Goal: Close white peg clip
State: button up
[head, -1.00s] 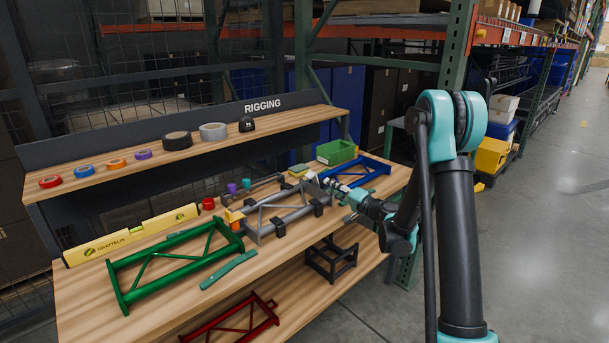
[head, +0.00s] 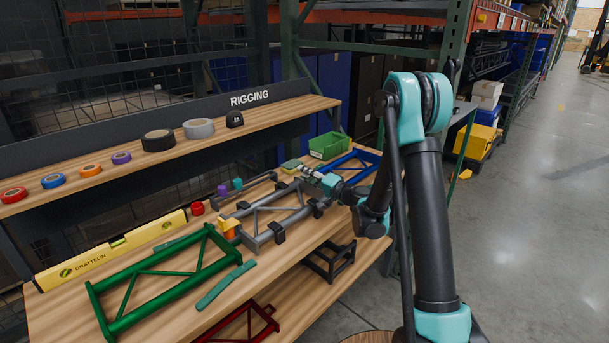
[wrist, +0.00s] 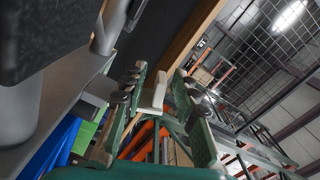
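My gripper (head: 310,175) is at the right end of the grey truss (head: 268,222) on the workbench. In the wrist view my gripper (wrist: 160,75) has its two green-sided fingers spread apart. A small white piece, which looks like the white peg clip (wrist: 155,92), shows between the fingers. I see a gap between it and the right finger; whether it touches the left finger I cannot tell. Whether the clip is open or shut is not clear. In the head view the clip cannot be told apart from the pale parts at my gripper.
A blue truss (head: 352,170) and a green bin (head: 329,146) lie close behind my gripper. A shelf with tape rolls (head: 158,140) stands above the bench.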

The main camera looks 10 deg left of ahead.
grip_shut()
jog(key=m, duration=0.1)
jog(key=w+d+r+m, duration=0.1)
jog(key=m, duration=0.3)
jog(key=shift+w+d+r, duration=0.15)
jog(key=shift+w+d, duration=0.1)
jog(key=shift+w, duration=0.15)
jog(key=m, duration=0.2)
jog(key=w+d+m, duration=0.1)
jog(key=m, duration=0.1)
jog(key=w+m, duration=0.1)
jog(key=m, duration=0.1)
jog(key=shift+d+r, duration=0.1)
jog(key=shift+d, duration=0.2)
jog(key=m, duration=0.1)
jog(key=w+d+m, duration=0.1)
jog(key=m, duration=0.1)
jog(key=f+m, duration=0.1)
jog(key=m, duration=0.1)
jog(key=shift+w+d, duration=0.25)
jog(key=shift+w, duration=0.15)
jog(key=m, duration=0.2)
jog(key=w+f+m, duration=0.1)
jog(key=shift+d+m, duration=0.3)
jog(key=shift+w+d+f+m, duration=0.15)
jog(key=shift+f+m, duration=0.35)
jog(key=shift+m, duration=0.7)
